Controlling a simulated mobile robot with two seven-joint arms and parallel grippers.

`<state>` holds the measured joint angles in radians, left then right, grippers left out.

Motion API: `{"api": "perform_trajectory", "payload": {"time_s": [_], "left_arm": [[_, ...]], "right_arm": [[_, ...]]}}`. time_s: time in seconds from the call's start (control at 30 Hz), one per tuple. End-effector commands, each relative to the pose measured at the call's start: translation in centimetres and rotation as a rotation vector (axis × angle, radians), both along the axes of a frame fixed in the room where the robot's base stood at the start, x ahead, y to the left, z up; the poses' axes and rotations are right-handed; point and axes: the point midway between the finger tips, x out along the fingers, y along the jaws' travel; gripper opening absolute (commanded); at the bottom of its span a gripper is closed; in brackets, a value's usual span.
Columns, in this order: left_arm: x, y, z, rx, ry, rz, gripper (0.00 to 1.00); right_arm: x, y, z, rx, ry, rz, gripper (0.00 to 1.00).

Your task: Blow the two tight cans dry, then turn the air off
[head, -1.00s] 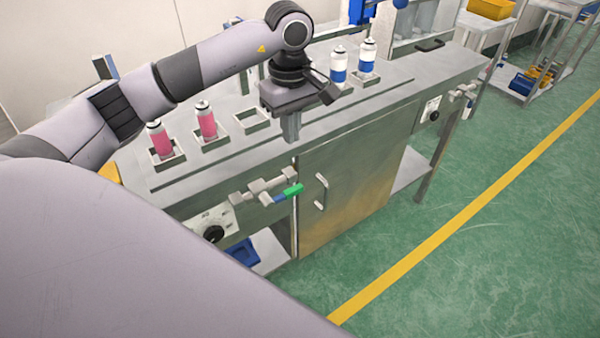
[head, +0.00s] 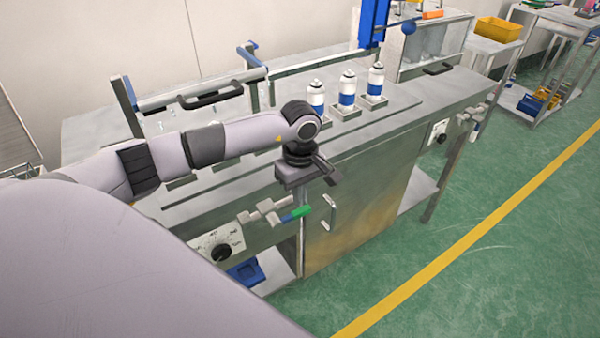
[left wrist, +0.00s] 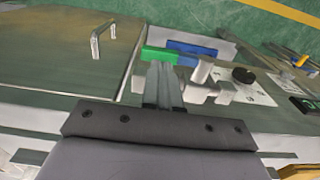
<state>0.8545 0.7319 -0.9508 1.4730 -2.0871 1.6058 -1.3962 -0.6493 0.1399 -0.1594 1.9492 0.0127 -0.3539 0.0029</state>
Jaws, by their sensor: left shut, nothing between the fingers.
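My left gripper (head: 304,203) is shut and empty, pointing down at the front of the steel bench. It is at the green-handled valve (head: 296,213). In the left wrist view the shut fingers (left wrist: 163,72) reach the green handle (left wrist: 160,55); I cannot tell whether they touch. Three white cans with blue bands stand upright in holders on the bench: a left one (head: 316,97), a middle one (head: 347,90) and a right one (head: 376,82). The pink cans are hidden, with my left arm across their place. My right gripper is not in view.
A black dial (head: 221,251) sits on the bench front left of the valve. A cabinet door handle (head: 329,212) is just right of my gripper. A second dial (head: 440,138) is farther right. The green floor in front is clear.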

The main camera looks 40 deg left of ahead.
Motion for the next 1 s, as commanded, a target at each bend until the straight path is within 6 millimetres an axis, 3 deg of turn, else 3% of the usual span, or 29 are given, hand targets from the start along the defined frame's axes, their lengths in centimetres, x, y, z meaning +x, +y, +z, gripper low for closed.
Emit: {"api": "perform_trajectory", "payload": {"time_s": [0.23,1.0], "left_arm": [[0.0,0.0,-2.1,0.000,-0.001,0.000,0.00],[0.2,-0.1,-3.0,0.000,-0.002,0.001,0.00]], "right_arm": [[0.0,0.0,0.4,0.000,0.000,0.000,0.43],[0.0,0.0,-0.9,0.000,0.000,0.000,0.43]]}}
